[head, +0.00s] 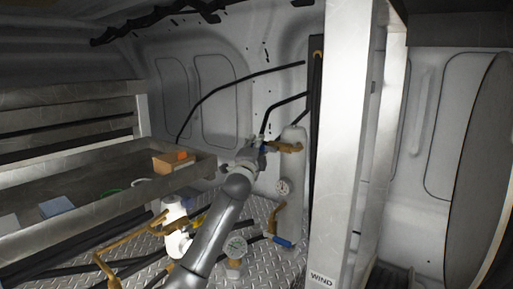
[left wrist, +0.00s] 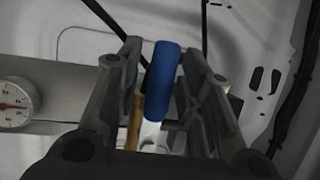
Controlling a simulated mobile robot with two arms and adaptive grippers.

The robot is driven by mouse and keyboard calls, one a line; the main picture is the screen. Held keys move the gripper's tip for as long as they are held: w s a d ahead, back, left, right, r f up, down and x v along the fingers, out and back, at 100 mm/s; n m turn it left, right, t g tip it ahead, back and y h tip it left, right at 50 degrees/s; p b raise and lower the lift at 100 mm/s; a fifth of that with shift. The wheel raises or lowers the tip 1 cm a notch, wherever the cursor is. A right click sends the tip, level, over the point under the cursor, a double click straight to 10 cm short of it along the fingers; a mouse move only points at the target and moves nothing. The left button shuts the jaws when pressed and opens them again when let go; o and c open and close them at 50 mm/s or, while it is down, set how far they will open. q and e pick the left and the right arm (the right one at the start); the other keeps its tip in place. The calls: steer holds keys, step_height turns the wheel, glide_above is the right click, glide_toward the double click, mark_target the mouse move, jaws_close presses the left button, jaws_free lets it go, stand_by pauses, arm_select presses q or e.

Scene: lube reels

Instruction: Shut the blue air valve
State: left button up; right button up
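A blue valve handle (left wrist: 162,82) with a pale metal stem stands between the fingers of my left gripper (left wrist: 168,85) in the left wrist view. The fingers are apart, one on each side of the handle, with a visible gap on the right side; I cannot tell whether the left finger touches it. Another blue lever (head: 283,241) sits low at the cylinder's foot. My right gripper is not in view.
A round gauge (head: 283,187) is on the cylinder, and another gauge (head: 236,246) stands lower by my arm. Brass pipework (head: 130,238) lies at the lower left. A metal shelf tray (head: 105,205) is at left; a tall metal post (head: 342,140) stands right of the cylinder.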

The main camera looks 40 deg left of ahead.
mark_target(265, 147)
arm_select(q)
jaws_close()
